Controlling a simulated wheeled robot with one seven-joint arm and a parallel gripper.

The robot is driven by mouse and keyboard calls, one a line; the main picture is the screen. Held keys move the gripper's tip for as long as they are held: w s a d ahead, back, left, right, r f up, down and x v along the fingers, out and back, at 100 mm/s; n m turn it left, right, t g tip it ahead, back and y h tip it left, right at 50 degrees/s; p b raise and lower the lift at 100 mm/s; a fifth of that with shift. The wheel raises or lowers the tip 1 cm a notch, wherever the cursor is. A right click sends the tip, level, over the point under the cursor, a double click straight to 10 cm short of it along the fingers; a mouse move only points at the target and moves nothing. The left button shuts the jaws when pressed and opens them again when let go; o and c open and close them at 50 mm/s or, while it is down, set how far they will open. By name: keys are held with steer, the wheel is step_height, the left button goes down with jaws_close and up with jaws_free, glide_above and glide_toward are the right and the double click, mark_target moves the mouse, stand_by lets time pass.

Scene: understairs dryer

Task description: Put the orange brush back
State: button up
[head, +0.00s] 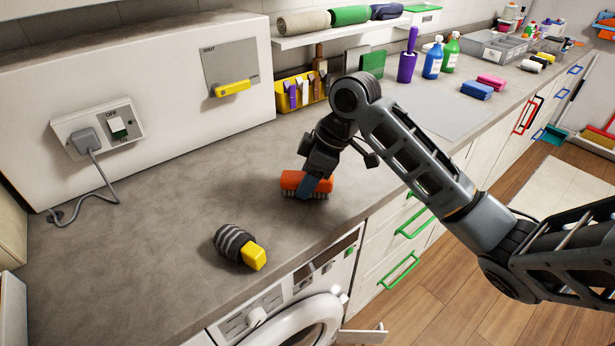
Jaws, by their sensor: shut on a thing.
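The orange brush (291,181) has an orange back and dark bristles that face down. It is at the middle of the grey counter, above the washing machine's front edge. My gripper (311,187) reaches down onto it from above and is shut on it. The fingers cover part of its right half. The bristles look to be at or just above the counter; I cannot tell if they touch.
A yellow bin (296,92) with upright items stands behind. A plug and cable (85,142) are at left. Blue and pink sponges (477,90) and bottles (433,58) stand farther back. The counter left of the brush is clear.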

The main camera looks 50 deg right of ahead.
steer(key=shift+f, duration=0.2)
steer(key=o, duration=0.9)
steer(key=shift+r, duration=0.1)
steer(key=v, duration=1.2)
steer(key=shift+r+b, duration=0.15)
steer(key=shift+b, duration=0.15)
